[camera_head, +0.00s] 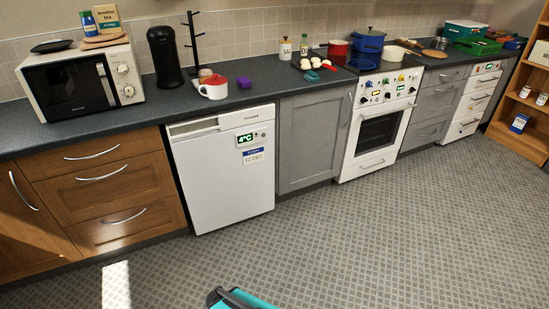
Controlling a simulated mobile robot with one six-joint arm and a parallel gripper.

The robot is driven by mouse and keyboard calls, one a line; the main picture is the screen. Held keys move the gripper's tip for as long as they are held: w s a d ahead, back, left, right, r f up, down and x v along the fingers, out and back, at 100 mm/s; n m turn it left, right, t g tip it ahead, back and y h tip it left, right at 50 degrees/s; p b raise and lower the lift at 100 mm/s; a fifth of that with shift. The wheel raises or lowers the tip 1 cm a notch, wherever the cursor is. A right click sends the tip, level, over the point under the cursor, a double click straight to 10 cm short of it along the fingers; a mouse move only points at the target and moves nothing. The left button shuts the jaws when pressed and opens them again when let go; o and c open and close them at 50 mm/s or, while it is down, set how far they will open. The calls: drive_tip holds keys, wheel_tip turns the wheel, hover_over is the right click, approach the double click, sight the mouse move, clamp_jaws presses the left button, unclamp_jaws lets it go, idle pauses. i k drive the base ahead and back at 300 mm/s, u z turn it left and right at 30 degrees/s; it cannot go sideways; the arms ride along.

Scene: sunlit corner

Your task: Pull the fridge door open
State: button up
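The fridge (225,180) is a white under-counter unit below the dark worktop, left of the middle. Its door (215,195) looks shut and flush with the cabinets. A green display reading 4°C (245,138) and a calendar card (254,156) are on the door's upper right. A recessed strip (193,128) runs along the top left of the front; I cannot tell if it is a grip. My gripper cannot be made out. Only a teal and black part of what looks like my own body shows at the bottom edge, apart from the fridge.
Wooden drawers (105,185) stand left of the fridge and a grey cabinet (312,142) right of it. A white oven (380,122) stands farther right. The patterned floor (380,230) before the fridge is clear.

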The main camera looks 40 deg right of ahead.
sight(225, 173)
drive_tip(key=z, duration=0.95)
drive_tip(key=k, duration=0.95)
drive_tip(key=i, duration=0.75)
drive_tip(key=z, duration=0.05)
